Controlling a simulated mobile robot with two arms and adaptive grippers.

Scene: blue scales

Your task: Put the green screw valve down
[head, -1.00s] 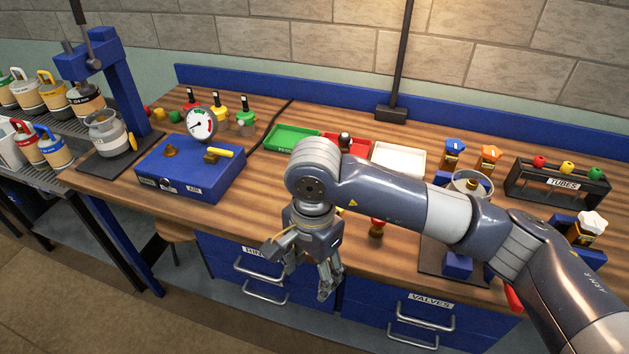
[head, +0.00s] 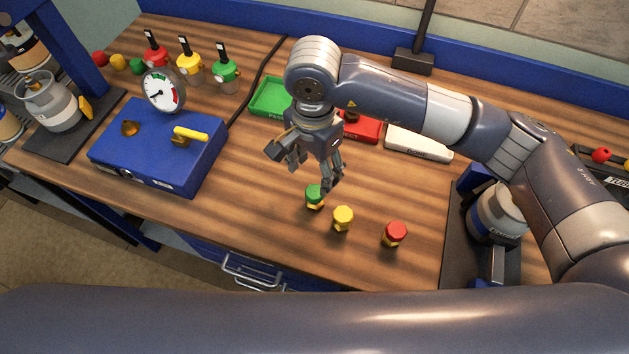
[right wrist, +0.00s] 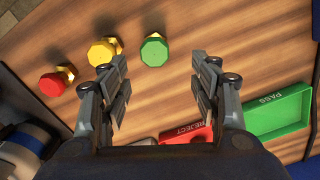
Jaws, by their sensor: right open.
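The green screw valve (head: 315,196) stands upright on the wooden bench, at the near end of my right gripper's fingers in the head view. A yellow screw valve (head: 343,218) and a red screw valve (head: 395,234) stand to the right of the green one. My left gripper is not in view.
A green tray (head: 270,97), a red tray (head: 368,130) and a white tray (head: 420,146) lie behind. A blue gauge box (head: 160,145) stands left and a dark stand (head: 458,230) right. The bench left of the green valve is clear.

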